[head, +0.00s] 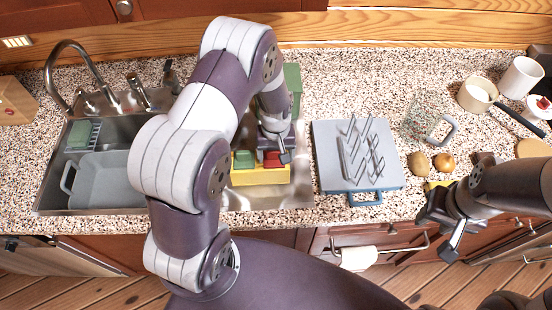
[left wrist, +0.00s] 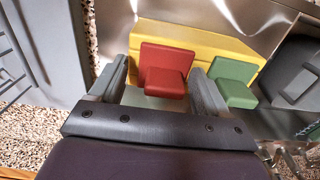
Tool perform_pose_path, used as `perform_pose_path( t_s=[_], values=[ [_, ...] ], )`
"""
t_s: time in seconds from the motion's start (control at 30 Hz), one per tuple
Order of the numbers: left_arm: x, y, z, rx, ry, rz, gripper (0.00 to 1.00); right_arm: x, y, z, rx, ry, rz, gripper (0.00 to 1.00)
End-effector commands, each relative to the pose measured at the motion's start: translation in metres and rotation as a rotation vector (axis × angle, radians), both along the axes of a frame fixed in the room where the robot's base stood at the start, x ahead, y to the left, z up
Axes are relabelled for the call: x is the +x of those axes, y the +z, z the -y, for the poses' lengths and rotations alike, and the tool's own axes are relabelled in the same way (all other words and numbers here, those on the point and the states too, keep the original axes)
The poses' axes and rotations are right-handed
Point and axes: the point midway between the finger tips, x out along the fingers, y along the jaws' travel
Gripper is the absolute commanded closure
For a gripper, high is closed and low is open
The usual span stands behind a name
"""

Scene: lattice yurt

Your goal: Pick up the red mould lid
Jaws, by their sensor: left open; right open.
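The red mould lid (left wrist: 165,78) is a small block with an upright back plate and a forward step, standing against a yellow block (left wrist: 195,40). In the head view the lid (head: 271,160) is partly hidden by my left gripper (head: 277,146). In the left wrist view my left gripper (left wrist: 160,88) is open, with one finger to each side of the lid. I cannot tell whether they touch it. A similar green piece (left wrist: 236,83) stands to its right, just beyond the right finger. My right gripper (head: 448,222) is open and empty near the counter's front edge.
The yellow block (head: 262,177) is in the right part of the steel sink. A grey tub (head: 110,185) is in the left basin. A grey drying rack (head: 330,165) stands right of the sink. A glass mug (head: 430,118), potato (head: 418,163) and onion (head: 443,162) are further right.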

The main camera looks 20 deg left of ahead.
Motion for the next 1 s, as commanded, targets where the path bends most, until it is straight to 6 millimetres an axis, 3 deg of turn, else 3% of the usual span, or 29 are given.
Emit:
perform_pose_path(
  t_s=[0.2,0.37,0.4,0.73,1.0],
  values=[
    [0.001,-0.002,0.0,0.0,0.0,0.002,0.23,0.0,-0.001,0.0,0.0,0.0,-0.001,0.57],
    [0.001,-0.002,0.0,0.0,0.0,0.002,0.76,0.0,-0.001,0.0,0.0,0.0,0.0,0.57],
    [0.001,-0.002,0.0,0.0,0.0,0.002,0.81,0.0,-0.001,0.0,0.0,0.0,0.0,0.57],
    [0.001,0.003,0.0,0.0,0.0,0.003,0.81,0.0,-0.003,0.0,0.0,0.0,0.0,0.57],
    [0.002,0.064,0.0,0.001,-0.001,0.009,0.81,0.0,-0.024,0.0,0.0,0.0,-0.001,0.57]
  ],
)
